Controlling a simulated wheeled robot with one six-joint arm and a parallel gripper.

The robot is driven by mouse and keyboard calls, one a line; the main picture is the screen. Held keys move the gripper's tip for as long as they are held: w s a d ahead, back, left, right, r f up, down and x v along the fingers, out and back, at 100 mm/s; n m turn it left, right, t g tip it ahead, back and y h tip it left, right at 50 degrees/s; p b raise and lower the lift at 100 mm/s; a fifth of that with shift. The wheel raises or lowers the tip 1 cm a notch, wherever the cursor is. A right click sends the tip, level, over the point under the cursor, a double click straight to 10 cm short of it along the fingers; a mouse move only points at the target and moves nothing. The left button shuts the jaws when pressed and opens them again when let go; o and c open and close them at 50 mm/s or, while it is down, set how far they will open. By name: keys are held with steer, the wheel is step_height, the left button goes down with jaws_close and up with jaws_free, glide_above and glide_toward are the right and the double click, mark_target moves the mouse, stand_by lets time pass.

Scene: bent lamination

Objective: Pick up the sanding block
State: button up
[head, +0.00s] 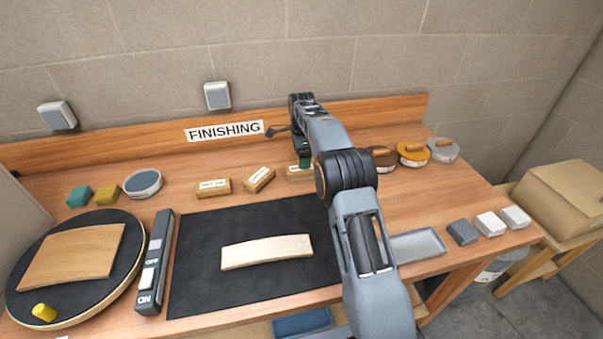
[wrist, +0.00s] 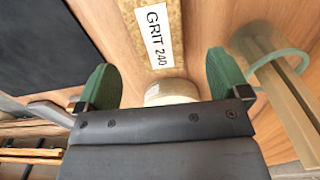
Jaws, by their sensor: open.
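Three cork-brown sanding blocks with white labels lie in a row behind the black mat: a left block (head: 213,193), a tilted middle block (head: 259,181) and a right block (head: 299,178). My gripper (head: 304,153) is over the right block in the head view, and its arm partly covers that area. In the wrist view my gripper (wrist: 160,78) is open, its two green fingers spread. A block labelled GRIT 240 (wrist: 178,58) lies ahead between the fingers, apart from both. Its far end is cut off by the frame.
A pale curved wood strip (head: 267,252) lies on the black mat (head: 200,290). Round tins (head: 413,154) stand right of the arm. A grey tray (head: 418,245) and several small blocks (head: 462,232) sit front right. A turntable (head: 128,272) holds a bent wood panel (head: 72,257).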

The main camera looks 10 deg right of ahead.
steer(key=shift+s+f+p, duration=0.1)
steer(key=shift+f+p, duration=0.25)
steer(key=shift+f, duration=2.75)
steer(key=c, duration=1)
steer(key=shift+r, duration=0.1)
steer(key=shift+r, duration=0.45)
step_height(320, 180, up, 2)
steer(key=shift+r, duration=0.15)
steer(key=s+a+r+b, duration=0.4)
steer(key=s+a+r, duration=0.2)
steer(key=s+r, duration=0.3)
steer(key=s, duration=0.3)
steer(key=shift+s+r, duration=0.35)
steer(key=shift+s, duration=0.05)
